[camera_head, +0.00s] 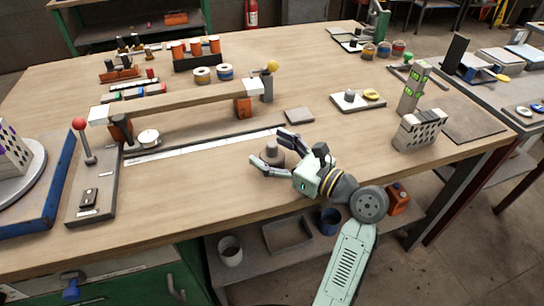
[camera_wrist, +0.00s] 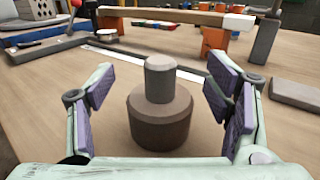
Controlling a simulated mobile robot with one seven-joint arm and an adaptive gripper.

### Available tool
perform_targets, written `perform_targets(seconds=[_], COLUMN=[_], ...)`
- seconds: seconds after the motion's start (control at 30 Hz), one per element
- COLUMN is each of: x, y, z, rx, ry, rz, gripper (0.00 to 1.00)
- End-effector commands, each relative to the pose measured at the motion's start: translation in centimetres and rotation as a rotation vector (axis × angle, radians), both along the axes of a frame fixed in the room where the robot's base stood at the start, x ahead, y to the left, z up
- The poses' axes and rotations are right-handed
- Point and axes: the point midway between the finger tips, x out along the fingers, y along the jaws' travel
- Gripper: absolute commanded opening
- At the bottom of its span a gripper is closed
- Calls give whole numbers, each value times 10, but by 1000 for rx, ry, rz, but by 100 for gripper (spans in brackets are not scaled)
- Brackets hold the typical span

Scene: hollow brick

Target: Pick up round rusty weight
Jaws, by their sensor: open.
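The round rusty weight (camera_wrist: 160,118) stands upright on the wooden table, with a wide brown base and a narrower grey-brown knob on top. In the wrist view it sits in the middle, between the two fingers of my gripper (camera_wrist: 163,105). The fingers are open, with a gap on each side of the weight. In the head view my gripper (camera_head: 272,150) is low over the table, and the weight (camera_head: 272,158) shows partly between its fingers. Its far side and underside are hidden.
A wooden beam on orange supports (camera_head: 180,100) stands behind, with a long metal ruler (camera_head: 205,146) in front of it. A flat grey block (camera_head: 299,115) and a hollow grey brick (camera_head: 420,130) lie to the right. The table around the weight is clear.

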Motion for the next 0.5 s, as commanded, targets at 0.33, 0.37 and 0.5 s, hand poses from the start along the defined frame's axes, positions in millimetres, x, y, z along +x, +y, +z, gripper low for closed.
perform_targets(seconds=[0.33, 0.37, 0.5], x=[1, 1, 1], y=[1, 1, 1], z=[-1, 0, 0], rx=[0, 0, 0], ry=[0, 0, 0], rz=[0, 0, 0], gripper=[65, 63, 54])
